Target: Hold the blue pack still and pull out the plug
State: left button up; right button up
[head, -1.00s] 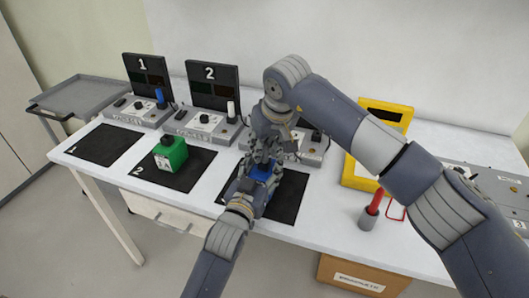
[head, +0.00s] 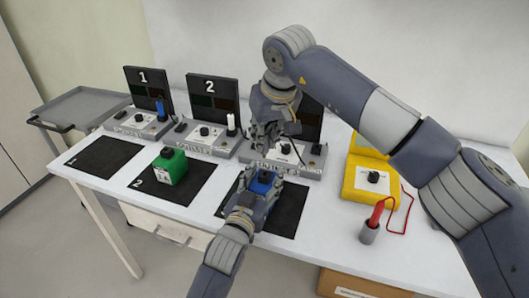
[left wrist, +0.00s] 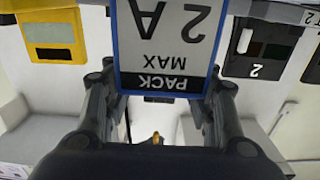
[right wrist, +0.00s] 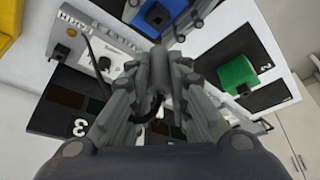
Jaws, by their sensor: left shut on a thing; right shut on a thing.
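The blue pack (head: 264,183) stands on the black mat (head: 288,212) in front of the third station. My left gripper (head: 257,190) is shut on its sides. In the left wrist view the pack's white label (left wrist: 170,40) shows between the fingers. My right gripper (head: 268,143) is above and behind the pack, apart from it. In the right wrist view it is shut on a grey plug (right wrist: 158,72), with a dark cable curving below. The pack's top (right wrist: 158,16) with a black socket also shows there, clear of the plug.
A green pack (head: 171,167) stands on mat 2, and mat 1 (head: 105,157) is empty. Stations with upright panels line the back. A yellow unit (head: 370,187) and a red probe in a grey holder (head: 368,232) stand to the right.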

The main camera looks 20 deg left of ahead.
pick_arm(q)
jog(key=shift+f, duration=0.1)
pick_arm(e)
jog(key=shift+r, duration=3.9)
pick_arm(q)
jog(key=o, duration=1.5)
jog(key=shift+c, duration=0.2)
jog(key=shift+s, duration=0.1)
jog(key=s, duration=1.1)
jog(key=shift+s+a, duration=0.25)
jog(key=shift+s, duration=0.15)
